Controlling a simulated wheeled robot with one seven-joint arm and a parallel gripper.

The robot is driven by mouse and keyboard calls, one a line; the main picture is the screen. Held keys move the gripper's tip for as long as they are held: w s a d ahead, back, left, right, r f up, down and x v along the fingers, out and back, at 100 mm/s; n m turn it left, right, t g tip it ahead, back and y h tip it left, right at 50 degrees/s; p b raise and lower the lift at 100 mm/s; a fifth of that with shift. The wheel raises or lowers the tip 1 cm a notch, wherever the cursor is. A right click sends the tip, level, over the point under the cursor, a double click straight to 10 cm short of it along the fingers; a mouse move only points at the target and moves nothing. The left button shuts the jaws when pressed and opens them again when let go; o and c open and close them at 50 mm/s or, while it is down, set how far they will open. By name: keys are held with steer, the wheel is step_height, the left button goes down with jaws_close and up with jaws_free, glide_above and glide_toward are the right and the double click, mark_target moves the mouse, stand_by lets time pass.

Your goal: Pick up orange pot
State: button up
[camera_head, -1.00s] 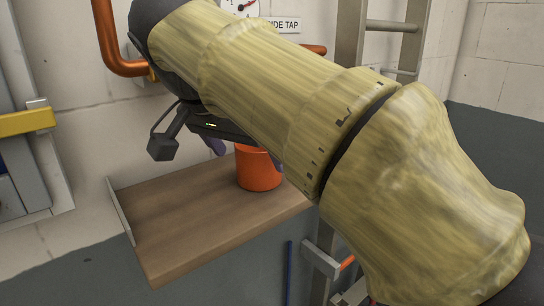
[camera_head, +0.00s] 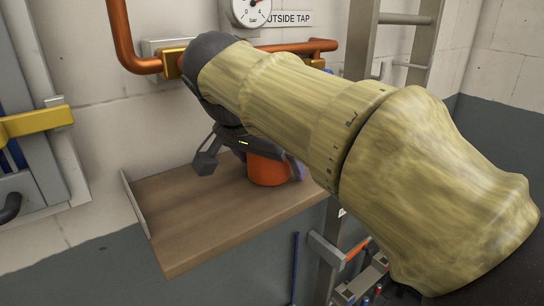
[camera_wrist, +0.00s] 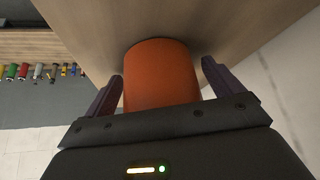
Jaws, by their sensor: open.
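The orange pot (camera_head: 268,171) stands on a wooden shelf (camera_head: 185,225), partly hidden in the head view by my arm and gripper body. In the wrist view the pot (camera_wrist: 160,75) sits between the two open purple fingers of my gripper (camera_wrist: 162,92). There is a gap between the pot and the right finger. The left finger's edge lies close to the pot, and I cannot tell if they touch. In the head view a bit of a finger shows at the pot's right side.
Orange pipes (camera_head: 122,40) and a pressure gauge (camera_head: 251,10) are on the wall above the shelf. A metal ladder (camera_head: 360,40) stands behind my arm. The shelf's left part is clear, with a raised plate (camera_head: 134,203) at its left edge. Several coloured items (camera_wrist: 45,71) show in the wrist view.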

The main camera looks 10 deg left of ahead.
stand_by(0.4)
steer(key=c, duration=1.1)
steer(key=shift+r, duration=0.2)
steer(key=shift+r+b, duration=0.65)
steer(key=shift+r, duration=0.5)
steer(key=s+a+b, duration=0.1)
steer(key=s+b, duration=0.1)
steer(key=s, duration=0.3)
steer(key=s+a+b, duration=0.1)
steer(key=s+a, duration=0.1)
steer(key=s, duration=0.4)
steer(key=s+a+r+b, duration=0.1)
steer(key=s+a+b, duration=0.1)
steer(key=s, duration=0.3)
steer(key=shift+s+a+b, duration=0.25)
steer(key=shift+s+b, duration=0.1)
steer(key=shift+s, duration=0.3)
steer(key=shift+w+f, duration=0.1)
